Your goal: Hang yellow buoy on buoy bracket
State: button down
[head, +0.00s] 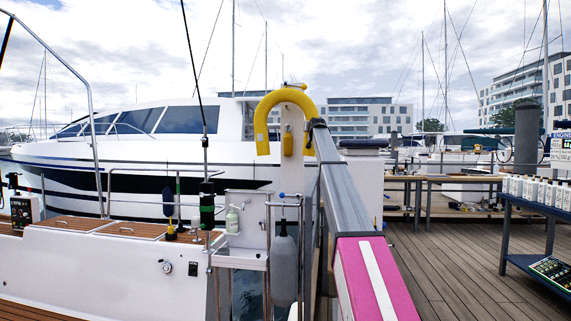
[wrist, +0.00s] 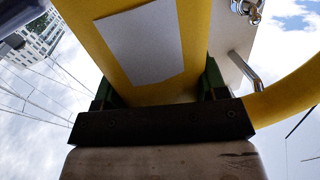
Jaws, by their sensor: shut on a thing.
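The yellow buoy (head: 262,113) is a horseshoe shape, upright with its opening down, at the top of a white post in the head view. My gripper (wrist: 158,90) is shut on one limb of the yellow buoy (wrist: 193,35), beside a pale patch, with a green finger on each side. A bent metal rod (wrist: 244,70), apparently part of the buoy bracket, stands out from a white panel just right of the gripper, inside the buoy's curve. I cannot tell whether the buoy rests on it. In the head view the fingers are too small to make out.
The white post (head: 293,125) stands behind the buoy. A grey fender (head: 284,266) hangs below it on a metal rail. A white yacht (head: 110,160) lies to the left. A blue table with bottles (head: 540,192) stands at right, with open decking (head: 450,265) before it.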

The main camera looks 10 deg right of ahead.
jog(key=shift+w+d, duration=0.2)
jog(key=shift+w, duration=0.6)
jog(key=shift+w+d, duration=0.25)
jog(key=shift+w, duration=0.5)
jog(key=shift+w+d, duration=0.2)
jog(key=shift+w, duration=0.6)
jog(key=shift+w+d+f, duration=0.15)
jog(key=shift+w+f, duration=0.35)
dwell(1.1)
jog(key=shift+w+f, duration=0.15)
jog(key=shift+f, duration=0.4)
dwell(1.2)
jog(key=shift+c, duration=0.8)
grip_release()
jog(key=shift+o, duration=0.3)
jog(key=shift+f, duration=0.1)
